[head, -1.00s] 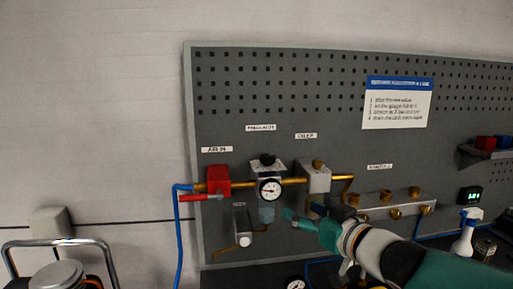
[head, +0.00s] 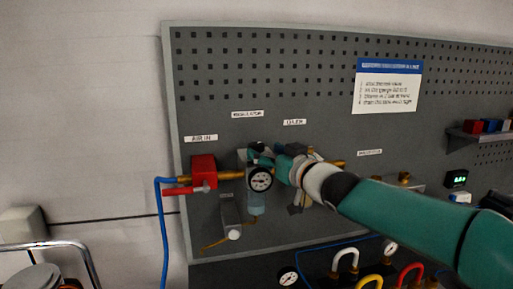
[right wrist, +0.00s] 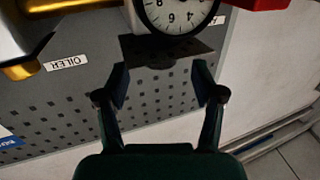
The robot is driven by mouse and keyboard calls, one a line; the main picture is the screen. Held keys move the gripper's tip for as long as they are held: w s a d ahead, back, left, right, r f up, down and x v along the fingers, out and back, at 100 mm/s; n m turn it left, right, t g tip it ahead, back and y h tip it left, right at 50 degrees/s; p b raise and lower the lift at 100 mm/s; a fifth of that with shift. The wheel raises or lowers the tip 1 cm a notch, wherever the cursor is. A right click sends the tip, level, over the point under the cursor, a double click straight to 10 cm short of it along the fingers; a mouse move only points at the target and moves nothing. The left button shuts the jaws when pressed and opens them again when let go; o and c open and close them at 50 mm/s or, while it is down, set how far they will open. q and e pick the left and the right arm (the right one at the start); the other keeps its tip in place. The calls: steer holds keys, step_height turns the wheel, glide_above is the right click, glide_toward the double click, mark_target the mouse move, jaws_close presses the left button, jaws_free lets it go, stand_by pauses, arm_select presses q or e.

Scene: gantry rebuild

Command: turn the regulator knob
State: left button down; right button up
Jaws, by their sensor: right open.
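The regulator is on the grey pegboard, with its round white-faced gauge (head: 261,179) in front and a clear bowl (head: 256,204) below. My right gripper (head: 260,154) is at the top of the regulator and hides most of the knob in the head view. In the right wrist view, which is upside down, the gauge (right wrist: 180,12) is at the top edge. A dark knob-like part (right wrist: 158,61) shows below it, near the open fingertips of my right gripper (right wrist: 162,80). Contact cannot be told. My left gripper is not in view.
A red air-in valve (head: 203,171) with a red lever and blue hose sits left of the regulator. The oiler, right of it, is mostly hidden by my right arm. The pegboard (head: 260,70) above is clear.

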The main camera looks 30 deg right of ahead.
mark_target(261, 149)
steer(key=w, duration=0.5)
steer(key=shift+a+p, duration=0.2)
steer(key=shift+p, duration=0.1)
